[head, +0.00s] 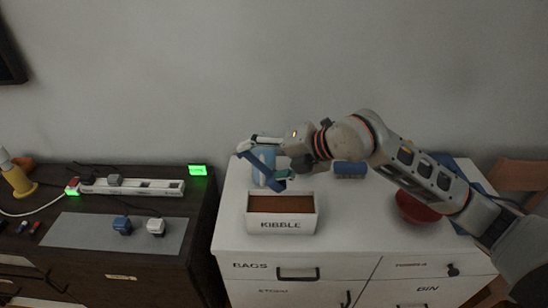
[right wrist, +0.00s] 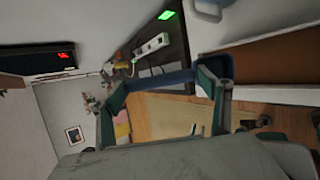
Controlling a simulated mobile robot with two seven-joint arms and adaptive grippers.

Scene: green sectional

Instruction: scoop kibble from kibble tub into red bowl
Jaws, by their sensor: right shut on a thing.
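The white kibble tub (head: 282,226), marked KIBBLE, stands on the white cabinet top with a brown fill showing inside. My right gripper (head: 270,162) is above and slightly behind the tub's left side, shut on a blue scoop (head: 262,170). The scoop slants down to the right above the tub's back left, apart from the kibble as far as I can tell. In the right wrist view a blue piece of the scoop (right wrist: 170,79) spans between the fingers (right wrist: 163,95). The red bowl (head: 414,208) is at the right, partly hidden under my right arm. My left gripper is not in view.
A light blue object (head: 263,153) stands behind my gripper, and a blue cylinder (head: 350,169) lies near the wall. A dark table (head: 60,260) at the left holds a power strip (head: 135,187) and plugs. The cabinet top between tub and bowl is clear.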

